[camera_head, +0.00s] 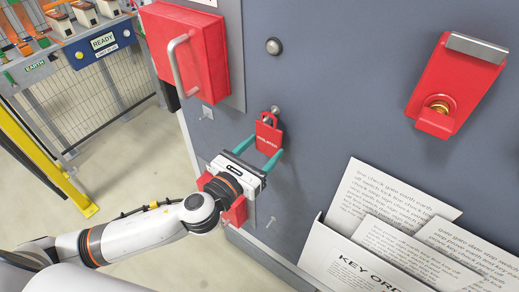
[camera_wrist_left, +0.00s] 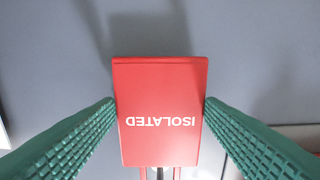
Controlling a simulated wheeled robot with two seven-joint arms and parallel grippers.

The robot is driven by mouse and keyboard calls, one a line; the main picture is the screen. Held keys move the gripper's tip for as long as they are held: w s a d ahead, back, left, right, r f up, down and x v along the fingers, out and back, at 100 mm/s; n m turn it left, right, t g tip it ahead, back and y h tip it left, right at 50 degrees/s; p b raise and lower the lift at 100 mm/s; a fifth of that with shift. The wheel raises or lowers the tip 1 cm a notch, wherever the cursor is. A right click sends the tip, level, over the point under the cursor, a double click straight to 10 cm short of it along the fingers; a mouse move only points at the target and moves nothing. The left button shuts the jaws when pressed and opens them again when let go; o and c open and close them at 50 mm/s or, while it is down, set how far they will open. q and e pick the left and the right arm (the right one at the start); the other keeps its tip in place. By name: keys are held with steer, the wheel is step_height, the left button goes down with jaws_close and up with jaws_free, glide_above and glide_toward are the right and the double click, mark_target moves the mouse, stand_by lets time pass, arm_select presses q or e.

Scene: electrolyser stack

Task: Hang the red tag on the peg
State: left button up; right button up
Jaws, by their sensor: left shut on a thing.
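The red tag (camera_head: 268,138), lettered in white, is held upright close to the grey panel. In the left wrist view the tag (camera_wrist_left: 160,90) reads ISOLATED upside down. My left gripper (camera_head: 264,148) is shut on its two side edges with green ribbed fingers, which also show in the left wrist view (camera_wrist_left: 160,112). A small metal peg (camera_head: 275,110) shows just above the tag's top end. I cannot tell whether the tag's loop is around the peg or only in front of it. My right gripper is not in view.
A red box (camera_head: 190,50) with a metal handle is up and left. A red holder (camera_head: 455,85) is at the right. A white paper pocket (camera_head: 345,262) stands out at lower right. A round stud (camera_head: 273,46) is above. The panel around the tag is mostly clear.

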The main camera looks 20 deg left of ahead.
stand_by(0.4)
arm_select(q)
steer(key=o, duration=1)
steer(key=shift+s+a+f, duration=0.1)
steer(key=shift+s+f, duration=0.05)
steer(key=shift+s, duration=0.15)
steer(key=shift+b+v, duration=1.1)
steer(key=shift+v, duration=4.6)
